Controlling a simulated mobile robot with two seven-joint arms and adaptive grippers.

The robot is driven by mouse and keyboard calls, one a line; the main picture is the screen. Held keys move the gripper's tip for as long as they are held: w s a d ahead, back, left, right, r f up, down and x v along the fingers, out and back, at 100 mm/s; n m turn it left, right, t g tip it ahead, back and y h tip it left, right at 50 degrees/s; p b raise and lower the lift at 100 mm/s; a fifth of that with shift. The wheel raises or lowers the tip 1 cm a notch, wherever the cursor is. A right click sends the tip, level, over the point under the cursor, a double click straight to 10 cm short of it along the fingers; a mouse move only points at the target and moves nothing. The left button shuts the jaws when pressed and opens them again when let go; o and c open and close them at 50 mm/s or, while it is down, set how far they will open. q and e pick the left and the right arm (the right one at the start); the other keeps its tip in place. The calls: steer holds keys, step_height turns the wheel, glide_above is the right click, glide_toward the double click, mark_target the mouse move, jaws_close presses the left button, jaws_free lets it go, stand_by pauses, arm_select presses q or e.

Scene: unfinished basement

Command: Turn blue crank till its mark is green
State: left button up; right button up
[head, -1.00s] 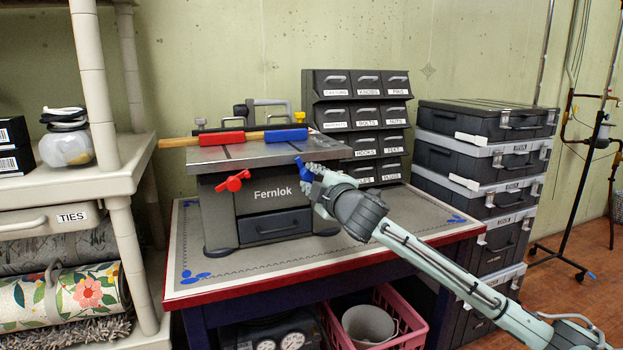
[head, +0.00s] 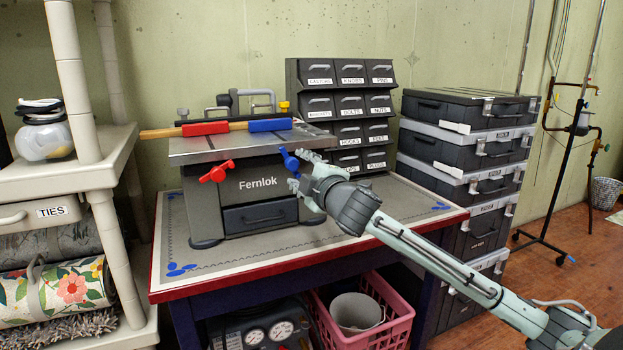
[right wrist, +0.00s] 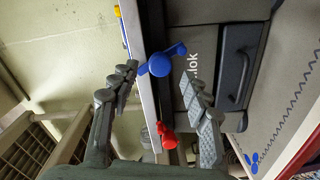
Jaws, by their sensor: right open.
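The blue crank (head: 289,160) sits at the right end of the front of the grey Fernlok machine (head: 262,206), just below its top plate. It also shows in the right wrist view (right wrist: 160,65), with a round hub and a short arm pointing right. My right gripper (head: 299,171) is open right at the crank. In the right wrist view its two fingers stand on either side of the crank, with gaps that look small; I cannot tell whether they touch it. No colour mark for the crank can be made out. My left gripper is not in view.
A red crank (head: 217,171) is on the same front, left of the blue one. A red and blue clamp bar (head: 226,127) lies on the machine top. Drawer units (head: 346,110) and stacked cases (head: 462,150) stand behind and right. The table front (head: 330,235) is clear.

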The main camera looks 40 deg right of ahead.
steer(key=v, duration=0.9)
steer(key=shift+s, duration=0.35)
steer(key=shift+a, duration=0.1)
